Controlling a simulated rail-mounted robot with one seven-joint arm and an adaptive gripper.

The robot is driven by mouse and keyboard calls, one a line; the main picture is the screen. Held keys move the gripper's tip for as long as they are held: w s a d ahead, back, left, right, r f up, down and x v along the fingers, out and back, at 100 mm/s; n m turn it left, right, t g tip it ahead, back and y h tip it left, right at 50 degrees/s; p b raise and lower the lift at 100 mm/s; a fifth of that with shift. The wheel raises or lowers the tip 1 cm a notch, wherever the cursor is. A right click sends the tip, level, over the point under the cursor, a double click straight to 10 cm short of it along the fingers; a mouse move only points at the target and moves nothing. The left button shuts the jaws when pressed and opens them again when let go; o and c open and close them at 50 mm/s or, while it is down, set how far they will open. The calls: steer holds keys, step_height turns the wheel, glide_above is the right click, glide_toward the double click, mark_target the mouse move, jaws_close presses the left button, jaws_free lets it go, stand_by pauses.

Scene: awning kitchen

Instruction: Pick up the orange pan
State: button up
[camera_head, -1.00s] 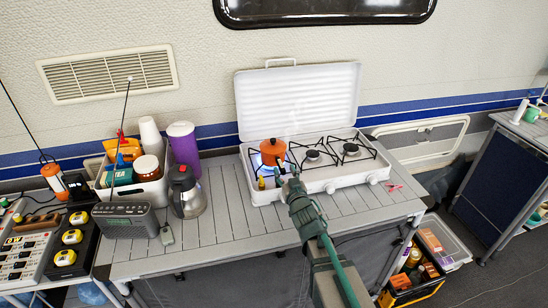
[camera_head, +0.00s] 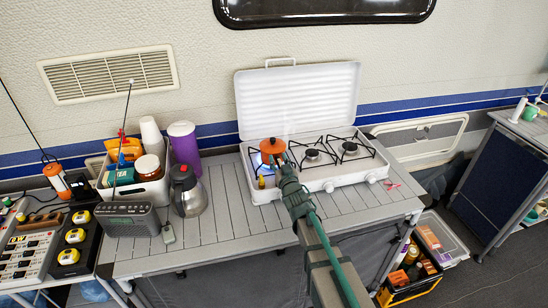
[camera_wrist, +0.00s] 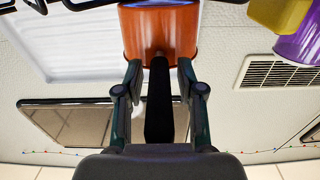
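The orange pan (camera_head: 272,152) is on the left burner of the white camping stove, near a blue flame. In the wrist view the picture is upside down. The pan's orange side (camera_wrist: 160,30) fills the top middle, and its black handle (camera_wrist: 158,105) runs down between my fingers. My gripper (camera_wrist: 158,72) is open around the handle, with a gap showing on each side. In the head view my gripper (camera_head: 281,168) is at the pan's front right, and it partly hides the handle.
The white stove (camera_head: 325,178) has its lid (camera_head: 298,100) raised behind the pan. Two more burners with black grates are to the right. A glass coffee pot (camera_head: 187,190), a radio (camera_head: 128,219) and a filled bin (camera_head: 150,192) stand left. The table front is clear.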

jaws_close()
steer(key=shift+r, duration=0.1)
step_height(320, 180, up, 9)
steer(key=p, duration=0.2)
steer(key=shift+p, duration=0.4)
steer(key=f+b, duration=0.1)
steer(key=b, duration=0.2)
steer(key=shift+f, duration=0.25)
step_height(320, 180, down, 7)
steer(key=b, duration=0.5)
steer(key=shift+f+b, duration=0.15)
steer(key=shift+b, duration=0.2)
